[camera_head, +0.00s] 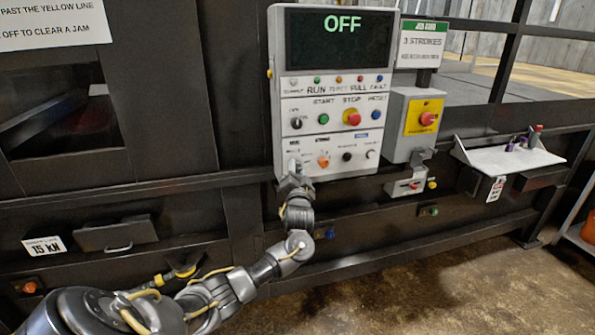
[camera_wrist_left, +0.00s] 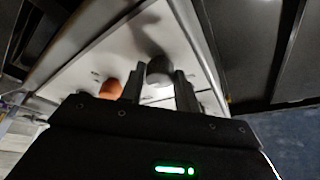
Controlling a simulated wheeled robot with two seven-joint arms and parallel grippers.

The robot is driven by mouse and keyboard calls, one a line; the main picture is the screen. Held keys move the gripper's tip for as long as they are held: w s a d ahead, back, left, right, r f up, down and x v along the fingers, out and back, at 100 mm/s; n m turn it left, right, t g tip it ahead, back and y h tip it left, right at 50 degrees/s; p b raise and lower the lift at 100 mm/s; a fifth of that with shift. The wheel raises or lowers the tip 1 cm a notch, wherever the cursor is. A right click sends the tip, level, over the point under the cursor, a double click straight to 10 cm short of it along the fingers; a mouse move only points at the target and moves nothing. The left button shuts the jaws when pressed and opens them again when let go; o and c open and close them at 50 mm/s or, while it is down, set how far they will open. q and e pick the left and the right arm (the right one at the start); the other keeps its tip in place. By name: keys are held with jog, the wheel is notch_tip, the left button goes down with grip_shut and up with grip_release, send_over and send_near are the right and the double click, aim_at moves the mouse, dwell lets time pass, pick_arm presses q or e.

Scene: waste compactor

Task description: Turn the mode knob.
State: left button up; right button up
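The mode knob shows in the left wrist view as a dark grey round knob (camera_wrist_left: 160,70) on the pale panel. My left gripper (camera_wrist_left: 160,88) has its two fingers apart, one on each side of the knob. The knob about fills the gap, but whether the fingers press on it I cannot tell. In the head view my left gripper (camera_head: 293,166) is at the lower left of the control panel (camera_head: 335,140), under a small label, and hides the knob there. My right gripper is not in view.
An orange knob (camera_head: 323,161) is close to the right of my gripper, then a black knob (camera_head: 347,157). Above are a green button (camera_head: 323,119) and a red stop button (camera_head: 353,118). The screen (camera_head: 340,40) reads OFF. A small shelf (camera_head: 510,157) is further right.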

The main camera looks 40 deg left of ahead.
pick_arm(q)
jog(key=c, duration=0.5)
jog(key=shift+o, duration=0.2)
jog(key=shift+f+n+y+b, duration=0.2)
jog(key=shift+n+y+b, duration=0.1)
jog(key=shift+n+b, duration=0.6)
jog(key=n+g+y+b, duration=0.1)
jog(key=n+b, duration=0.2)
jog(key=n+g+y+b, duration=0.1)
jog(key=n+b, duration=0.2)
jog(key=shift+w+d+y, duration=0.1)
jog(key=shift+y, duration=0.2)
jog(key=n+g+y+b, duration=0.1)
jog(key=n+b, duration=0.1)
jog(key=n, duration=0.1)
jog(key=shift+r, duration=0.1)
jog(key=shift+r+n+g+b, duration=0.15)
jog(key=shift+n+g+b, duration=0.4)
jog(key=shift+n, duration=0.25)
jog(key=shift+r, duration=0.1)
jog(key=o, duration=1)
jog(key=shift+c, duration=0.2)
